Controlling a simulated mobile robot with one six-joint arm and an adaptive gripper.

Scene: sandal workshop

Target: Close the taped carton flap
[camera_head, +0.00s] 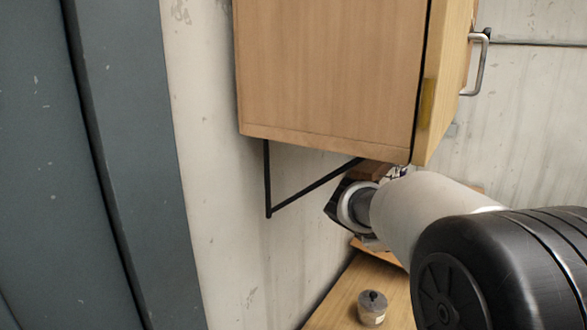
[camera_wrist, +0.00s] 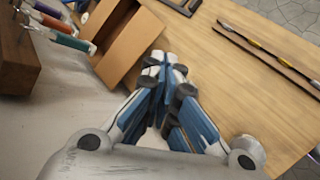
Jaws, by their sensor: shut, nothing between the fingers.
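In the wrist view a brown carton (camera_wrist: 128,48) lies at the upper left of centre, with a broad flat panel facing me and a dark gap beside it. I cannot tell whether that panel is the flap, and no tape is clear. My gripper (camera_wrist: 166,66) has blue-and-grey fingers drawn together at the tips, with nothing between them. The tips are close to the panel's right edge; I cannot tell if they touch it. In the head view my arm hides the gripper's fingers, and I cannot make out the carton for sure.
A wooden cabinet (camera_head: 330,70) on a black bracket (camera_head: 268,180) hangs above my arm. A lidded jar (camera_head: 372,308) stands on the wooden table (camera_head: 335,290). Coloured-handled tools (camera_wrist: 65,38) and a dark wooden block (camera_wrist: 15,55) are left. Long thin rods (camera_wrist: 265,52) lie right.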

